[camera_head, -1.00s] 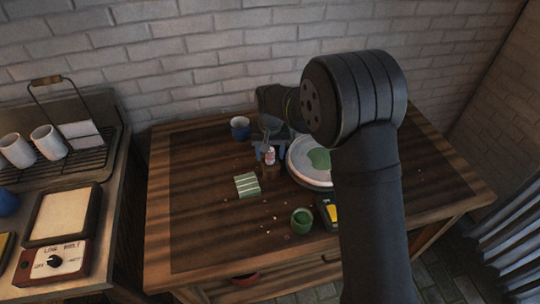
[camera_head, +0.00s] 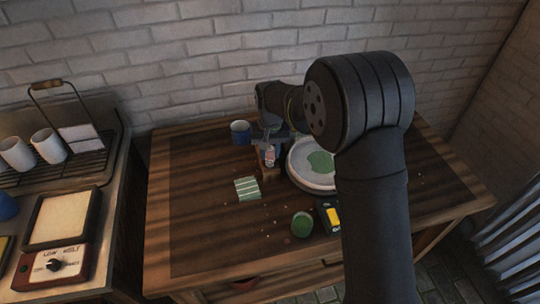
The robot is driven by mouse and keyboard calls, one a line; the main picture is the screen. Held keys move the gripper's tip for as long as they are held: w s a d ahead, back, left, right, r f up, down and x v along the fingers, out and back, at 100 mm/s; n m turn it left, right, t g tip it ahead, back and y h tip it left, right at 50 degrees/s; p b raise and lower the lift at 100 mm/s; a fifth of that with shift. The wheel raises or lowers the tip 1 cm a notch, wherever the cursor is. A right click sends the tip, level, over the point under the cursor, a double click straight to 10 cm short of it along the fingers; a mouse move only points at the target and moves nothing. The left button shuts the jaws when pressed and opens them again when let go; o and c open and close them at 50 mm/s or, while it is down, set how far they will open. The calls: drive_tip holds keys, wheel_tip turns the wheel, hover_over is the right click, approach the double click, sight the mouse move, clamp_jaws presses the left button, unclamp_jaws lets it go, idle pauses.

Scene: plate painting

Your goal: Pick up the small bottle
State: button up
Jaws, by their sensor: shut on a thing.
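The small bottle (camera_head: 270,158), pale with a reddish label, is in the jaws of my gripper (camera_head: 268,150) at the back middle of the table. My gripper is shut on it, and the bottle looks upright. The arm reaches in from the right and hides part of the jaws. The picture is too small to tell whether the bottle's base touches anything.
A plate with a green patch (camera_head: 300,175) lies just right of my gripper, partly behind my arm. A blue cup (camera_head: 240,132) stands at its left. A green-striped cloth (camera_head: 247,188), a green cup (camera_head: 301,225) and a black-and-yellow device (camera_head: 328,216) lie nearer. The table's left front is clear.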

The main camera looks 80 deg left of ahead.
wheel_tip(320, 180, up, 2)
drive_tip(key=w+d+r, duration=0.6)
drive_tip(key=w, duration=0.4)
drive_tip(key=shift+r, duration=0.4)
drive_tip(key=shift+w, duration=0.1)
drive_tip(key=w+d, duration=0.2)
drive_tip(key=w, duration=1.1)
drive_tip(key=shift+f, duration=0.3)
drive_tip(key=shift+d, duration=0.1)
drive_tip(key=shift+f, duration=0.4)
drive_tip(key=shift+f, duration=1.5)
drive_tip(key=shift+f, duration=0.1)
